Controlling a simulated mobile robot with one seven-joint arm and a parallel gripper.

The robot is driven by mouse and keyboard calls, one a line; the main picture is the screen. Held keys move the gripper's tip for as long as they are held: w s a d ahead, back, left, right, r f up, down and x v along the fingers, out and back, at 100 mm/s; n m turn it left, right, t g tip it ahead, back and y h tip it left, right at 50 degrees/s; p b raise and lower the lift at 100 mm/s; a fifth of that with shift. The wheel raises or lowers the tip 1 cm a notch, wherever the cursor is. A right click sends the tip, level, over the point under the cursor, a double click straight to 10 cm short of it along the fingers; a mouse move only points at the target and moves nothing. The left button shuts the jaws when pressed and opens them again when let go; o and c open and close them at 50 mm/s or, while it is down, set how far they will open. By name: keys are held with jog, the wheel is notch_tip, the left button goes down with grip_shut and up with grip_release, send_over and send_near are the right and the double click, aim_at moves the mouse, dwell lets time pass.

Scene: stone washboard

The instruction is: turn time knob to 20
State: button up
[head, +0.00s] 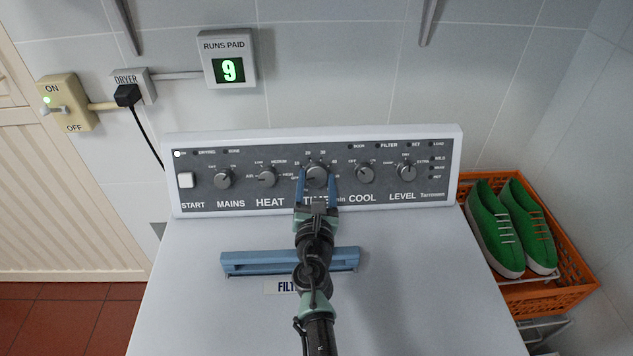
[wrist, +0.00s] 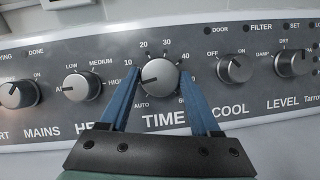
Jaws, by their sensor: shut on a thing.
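The TIME knob (head: 317,173) is a round grey knob in the middle of the dryer's dark control panel. It also shows in the wrist view (wrist: 160,76). Its scale runs from AUTO at the lower left through 10, 20, 30 and 40 to 60. In the wrist view the fingers (wrist: 159,78) flank the knob left and right, partly covering the lower scale.
The HEAT knob (wrist: 82,85) is left of the left finger, and the COOL knob (wrist: 235,68) is right of the right finger. A blue filter handle (head: 240,263) lies under my arm. An orange crate (head: 540,299) with green shoes stands at the right.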

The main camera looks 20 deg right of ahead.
jog(key=shift+m+h, duration=0.3)
jog(key=shift+m, duration=0.2)
jog(key=m, duration=0.1)
jog(key=m+g+h+p, duration=0.1)
jog(key=m, duration=0.1)
jog(key=shift+a+r+m, duration=0.1)
jog(key=shift+a+m, duration=0.1)
jog(key=shift+m, duration=0.1)
jog(key=m+g, duration=0.1)
jog(key=m, duration=0.1)
jog(key=m+g+h, duration=0.1)
jog(key=m, duration=0.1)
jog(key=shift+w+a+m+h, duration=0.1)
jog(key=shift+m+h, duration=0.2)
jog(key=m+g, duration=0.1)
jog(key=m, duration=0.1)
jog(key=m+g, duration=0.1)
jog(key=m, duration=0.2)
jog(key=shift+r+h, duration=0.15)
jog(key=shift+h, duration=0.25)
jog(key=shift+w+r+m+g+p, duration=0.15)
jog(key=shift+m+g, duration=0.3)
jog(key=shift+m, duration=0.55)
jog(key=shift+s+f+m+g+p, duration=0.15)
jog(key=shift+m+g, duration=0.3)
jog(key=shift+m, duration=0.55)
jog(key=shift+w+y, duration=0.1)
jog(key=shift+y, duration=0.2)
jog(key=shift+r, duration=0.1)
jog(key=o, duration=1.4)
